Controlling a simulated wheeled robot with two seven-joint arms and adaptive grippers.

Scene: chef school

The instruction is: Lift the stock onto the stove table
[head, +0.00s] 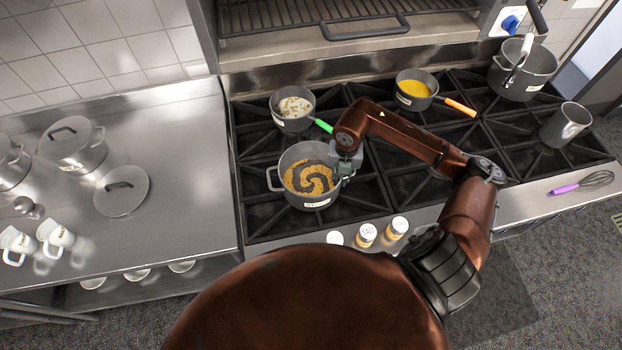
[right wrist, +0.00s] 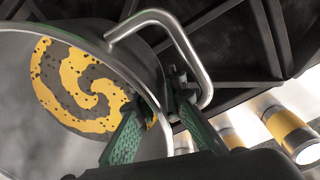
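A grey pot (head: 290,201) with a partly legible label and a yellow-and-grey swirl of liquid stands over the front left of the stove (head: 255,215). I cannot tell whether its base touches the grate. My right gripper (head: 347,165) is at the pot's right side. In the right wrist view the pot's rim (right wrist: 146,84) passes between my fingers (right wrist: 160,112), one on the inner side, the other near the metal handle (right wrist: 187,45). Whether they press on the wall is unclear. My left gripper is out of view.
Green-handled (head: 292,121) and orange-handled (head: 413,103) pans, a large pot (head: 522,82) and a metal mug (head: 566,127) stand on the stove. Jars (head: 367,234) and a whisk (head: 585,183) are along its front. The left steel counter (head: 185,150) has free room beside a lid (head: 122,190).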

